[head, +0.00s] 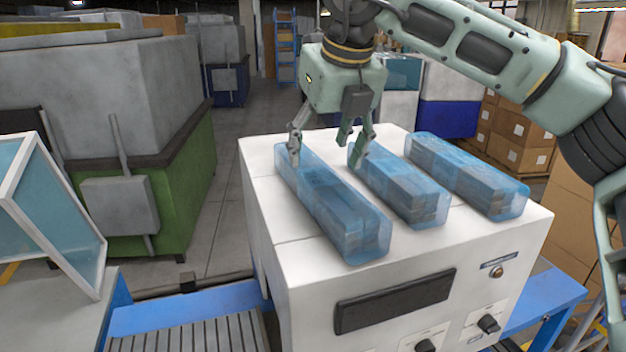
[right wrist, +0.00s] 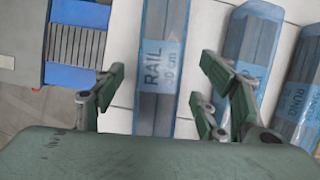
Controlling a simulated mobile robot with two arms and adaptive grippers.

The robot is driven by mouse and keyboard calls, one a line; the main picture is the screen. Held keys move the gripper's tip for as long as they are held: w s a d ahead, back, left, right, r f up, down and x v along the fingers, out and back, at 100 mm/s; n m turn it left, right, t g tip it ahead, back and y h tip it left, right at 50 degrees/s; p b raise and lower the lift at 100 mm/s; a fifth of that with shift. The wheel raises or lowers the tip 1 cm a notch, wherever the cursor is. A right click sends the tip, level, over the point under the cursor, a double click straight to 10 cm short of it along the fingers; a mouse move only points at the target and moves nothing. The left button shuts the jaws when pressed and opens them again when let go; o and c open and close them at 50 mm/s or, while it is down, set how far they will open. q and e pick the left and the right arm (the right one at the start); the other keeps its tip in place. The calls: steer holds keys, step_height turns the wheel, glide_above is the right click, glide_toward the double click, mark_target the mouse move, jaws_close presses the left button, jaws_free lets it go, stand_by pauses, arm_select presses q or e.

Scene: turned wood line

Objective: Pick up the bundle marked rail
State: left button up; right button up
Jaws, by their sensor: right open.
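Three blue-wrapped bundles lie side by side on top of a white machine. The left bundle (head: 332,205) has its far end under my right gripper (head: 326,150). In the right wrist view this bundle (right wrist: 159,70) shows printed "RAIL" and a length in cm. My right gripper, also in the right wrist view (right wrist: 155,92), is open and empty, with its fingers on either side of the RAIL bundle. I cannot tell how far down they reach. The middle bundle (head: 400,185) is close to the right-hand fingers. The right bundle (head: 466,176) reads "RUNG" in the right wrist view (right wrist: 308,92). My left gripper is out of view.
The white machine (head: 290,262) has a dark panel and knobs on its front. A blue-framed roller conveyor (head: 195,332) runs at the lower left. A tilted glass-fronted frame (head: 58,215) stands at the left. Cardboard boxes (head: 517,135) are stacked behind at the right.

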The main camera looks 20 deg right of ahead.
mark_target(320, 176)
steer(key=f, duration=0.1)
steer(key=f+p, duration=0.1)
steer(key=shift+w+f, duration=0.2)
steer(key=shift+f, duration=0.2)
steer(key=p+x, duration=0.2)
steer(key=x, duration=0.2)
steer(key=shift+d, duration=0.1)
steer(key=shift+f, duration=0.1)
steer(key=shift+s, duration=0.1)
steer(key=c, duration=1.6)
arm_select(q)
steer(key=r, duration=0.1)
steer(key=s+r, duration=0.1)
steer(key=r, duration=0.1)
arm_select(e)
jaws_close()
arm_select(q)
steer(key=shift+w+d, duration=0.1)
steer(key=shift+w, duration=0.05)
